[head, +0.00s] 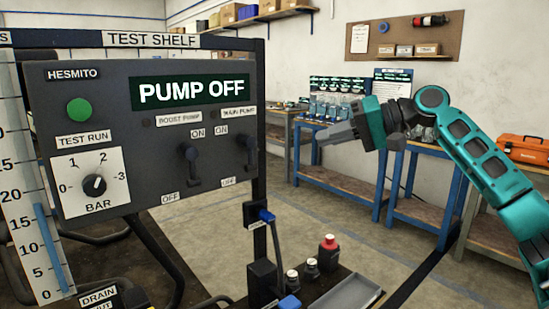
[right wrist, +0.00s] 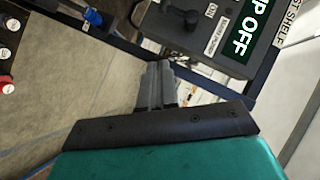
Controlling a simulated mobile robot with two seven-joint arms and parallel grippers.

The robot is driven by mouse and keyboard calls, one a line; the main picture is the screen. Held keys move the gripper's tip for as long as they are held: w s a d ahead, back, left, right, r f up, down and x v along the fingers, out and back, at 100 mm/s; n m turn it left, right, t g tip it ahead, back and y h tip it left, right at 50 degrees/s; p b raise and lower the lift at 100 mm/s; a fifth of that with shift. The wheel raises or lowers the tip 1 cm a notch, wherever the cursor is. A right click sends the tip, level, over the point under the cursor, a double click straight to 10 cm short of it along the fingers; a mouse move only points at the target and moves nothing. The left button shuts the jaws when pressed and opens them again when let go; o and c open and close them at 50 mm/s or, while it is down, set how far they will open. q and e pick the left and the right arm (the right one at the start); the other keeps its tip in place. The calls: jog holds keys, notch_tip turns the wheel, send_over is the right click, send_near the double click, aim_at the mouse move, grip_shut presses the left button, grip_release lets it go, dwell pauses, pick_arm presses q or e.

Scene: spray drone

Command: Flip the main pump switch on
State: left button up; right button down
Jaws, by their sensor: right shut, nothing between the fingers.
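The main pump switch (head: 247,153) is a dark lever at the right edge of the grey control panel (head: 110,115), under a label reading MAIN PUMP, with ON above and OFF below. I cannot tell its exact lever setting. The display (head: 190,92) reads PUMP OFF. The boost pump switch (head: 192,165) is a similar lever to its left. My right gripper (head: 322,138) is shut and empty, right of the panel and apart from it. In the right wrist view its fingers (right wrist: 155,72) point toward the panel edge, near the main pump switch (right wrist: 187,19). My left gripper is out of view.
A green button (head: 79,111) and a BAR dial (head: 94,184) are on the panel's left. A dark post (head: 260,120) stands at its right edge. A blue plug (head: 266,215), small bottles and a grey tray (head: 345,293) are below. Blue benches stand behind.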

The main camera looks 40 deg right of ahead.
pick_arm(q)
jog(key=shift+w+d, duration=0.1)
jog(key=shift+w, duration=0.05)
pick_arm(e)
jog(key=shift+s+r, duration=0.2)
jog(key=shift+r, duration=0.35)
pick_arm(q)
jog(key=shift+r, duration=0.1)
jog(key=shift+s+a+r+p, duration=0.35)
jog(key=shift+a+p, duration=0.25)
jog(key=shift+p, duration=0.6)
pick_arm(e)
jog(key=s+a+f+x, duration=0.1)
jog(key=s+x, duration=0.1)
jog(key=x, duration=1.1)
jog(key=shift+a, duration=0.35)
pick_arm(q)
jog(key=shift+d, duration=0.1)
pick_arm(e)
jog(key=shift+a, duration=0.1)
